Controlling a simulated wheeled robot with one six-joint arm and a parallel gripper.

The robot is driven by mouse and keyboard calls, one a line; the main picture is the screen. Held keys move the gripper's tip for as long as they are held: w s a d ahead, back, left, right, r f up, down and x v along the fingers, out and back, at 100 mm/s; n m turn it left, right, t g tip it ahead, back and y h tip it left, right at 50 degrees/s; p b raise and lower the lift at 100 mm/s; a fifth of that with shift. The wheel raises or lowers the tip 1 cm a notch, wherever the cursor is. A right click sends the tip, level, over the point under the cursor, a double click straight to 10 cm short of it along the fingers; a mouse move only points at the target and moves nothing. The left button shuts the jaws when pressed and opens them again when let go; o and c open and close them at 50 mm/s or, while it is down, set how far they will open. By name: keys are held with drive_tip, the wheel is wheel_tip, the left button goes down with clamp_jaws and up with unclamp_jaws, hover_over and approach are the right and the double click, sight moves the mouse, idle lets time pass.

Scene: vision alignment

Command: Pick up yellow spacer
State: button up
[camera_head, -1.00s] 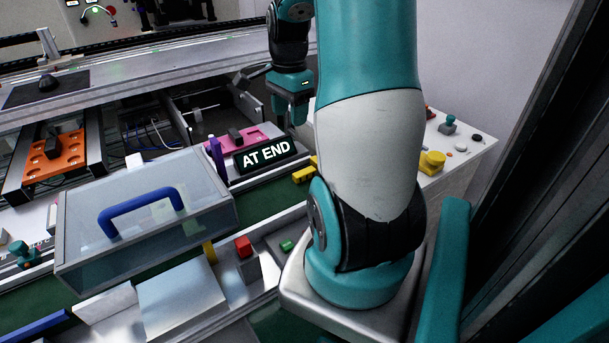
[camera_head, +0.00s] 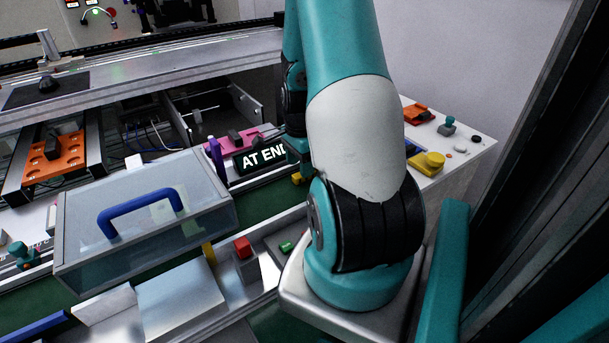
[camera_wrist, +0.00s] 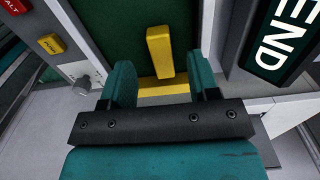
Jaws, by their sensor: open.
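A yellow bar, which looks like the yellow spacer (camera_wrist: 160,50), lies on the green belt in the wrist view, just beyond the gap between my fingertips. A yellow strip (camera_wrist: 163,87) crosses at its near end, and I cannot tell whether the two are joined. In the head view a small yellow piece (camera_head: 298,178) shows beside my arm, partly hidden. My gripper (camera_wrist: 161,82) is open, with a teal finger on each side of the strip and nothing visibly held. In the head view my arm mostly hides the gripper.
The AT END sign (camera_head: 262,156) stands close by; it is at the right in the wrist view (camera_wrist: 284,35). A clear box (camera_head: 140,220) with a blue handle is to the left. A white panel (camera_head: 470,155) is at right.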

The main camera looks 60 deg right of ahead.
wheel_tip(320, 180, down, 3)
drive_tip(key=shift+f, duration=0.2)
drive_tip(key=shift+c, duration=0.4)
drive_tip(key=c, duration=0.9)
drive_tip(key=shift+r, duration=0.1)
